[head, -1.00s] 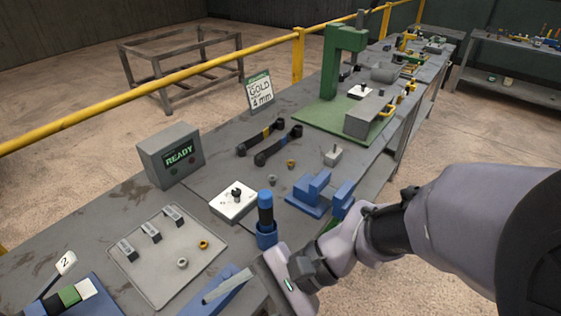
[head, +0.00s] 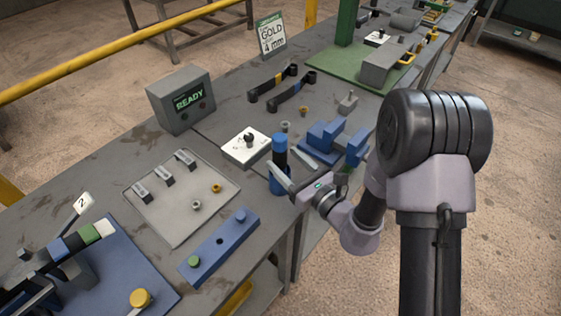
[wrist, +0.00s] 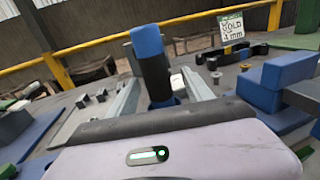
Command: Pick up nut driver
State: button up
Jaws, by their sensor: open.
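The nut driver (head: 279,152) stands upright with a blue cap and black handle in a blue holder (head: 277,185) near the front of the bench. My gripper (head: 292,167) is open, low beside the driver, with its fingers pointing toward it. In the wrist view, the driver (wrist: 154,68) shows between the two spread fingers of my gripper (wrist: 160,76). Whether a finger touches it cannot be told. The driver's lower end is hidden.
A blue stepped block (head: 325,137) stands close to the right of my gripper. A white plate with a black knob (head: 246,150) is behind left. A grey tray with small parts (head: 170,215) and a blue bar (head: 222,245) lie to the left.

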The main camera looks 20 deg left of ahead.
aim_at(274, 151)
jog(key=x, duration=0.3)
jog(key=b+x, duration=0.1)
jog(key=shift+s+a+r, duration=0.1)
jog(key=shift+a+r, duration=0.25)
jog(key=shift+w+a, duration=0.3)
jog(key=shift+w, duration=0.05)
grip_shut()
